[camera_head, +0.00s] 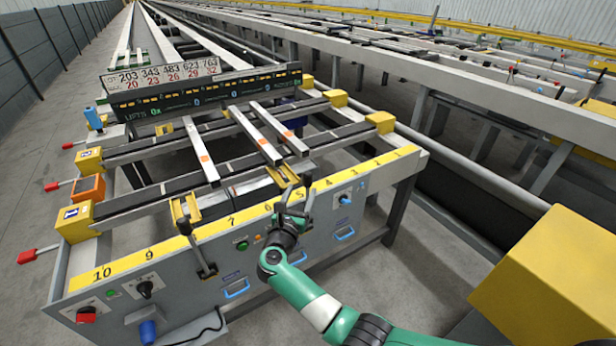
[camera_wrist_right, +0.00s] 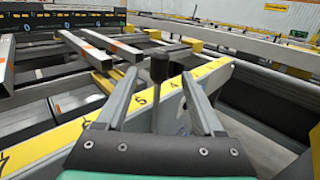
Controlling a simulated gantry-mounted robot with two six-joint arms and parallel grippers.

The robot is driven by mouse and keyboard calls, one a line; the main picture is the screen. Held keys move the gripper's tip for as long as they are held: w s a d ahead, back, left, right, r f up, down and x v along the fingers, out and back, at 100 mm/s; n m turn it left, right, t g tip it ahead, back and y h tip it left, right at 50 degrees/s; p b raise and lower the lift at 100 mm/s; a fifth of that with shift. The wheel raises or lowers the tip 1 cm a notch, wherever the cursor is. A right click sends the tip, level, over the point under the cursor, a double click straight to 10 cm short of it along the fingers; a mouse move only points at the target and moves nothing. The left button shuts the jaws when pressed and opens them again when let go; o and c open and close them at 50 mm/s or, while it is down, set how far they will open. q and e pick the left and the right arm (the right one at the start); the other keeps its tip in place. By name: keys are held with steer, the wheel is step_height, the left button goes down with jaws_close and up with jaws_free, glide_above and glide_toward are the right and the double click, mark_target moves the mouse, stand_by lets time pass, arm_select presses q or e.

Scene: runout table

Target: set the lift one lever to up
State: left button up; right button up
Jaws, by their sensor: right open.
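A lever with a black knob (camera_head: 307,181) stands on the front panel near the 5 mark. Any label tying it to lift one is not legible. My right gripper (camera_head: 296,200) is at this lever, open. In the right wrist view, the same knob (camera_wrist_right: 158,68) stands upright between the two spread grey fingers (camera_wrist_right: 159,78), with a gap visible on each side. Whether the fingers reach around it in depth is hard to tell. My left gripper is not in view.
The yellow numbered strip (camera_head: 128,261) runs along the panel's top edge. Blue handles (camera_head: 237,289) and knobs sit on its face. Metal bars (camera_head: 250,135) lie across the table behind. Red-tipped handles (camera_head: 27,256) stick out at left. A yellow block (camera_head: 548,275) stands at right.

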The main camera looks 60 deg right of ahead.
mark_target(309, 174)
steer(key=b+x, duration=0.2)
steer(key=x, duration=0.3)
steer(key=b+x, duration=0.3)
steer(key=x, duration=0.2)
steer(key=shift+f, duration=0.25)
steer(key=shift+w+d+r, duration=0.1)
steer(key=shift+d+r, duration=0.15)
steer(key=shift+d, duration=0.3)
steer(key=shift+c, duration=0.2)
jaws_close()
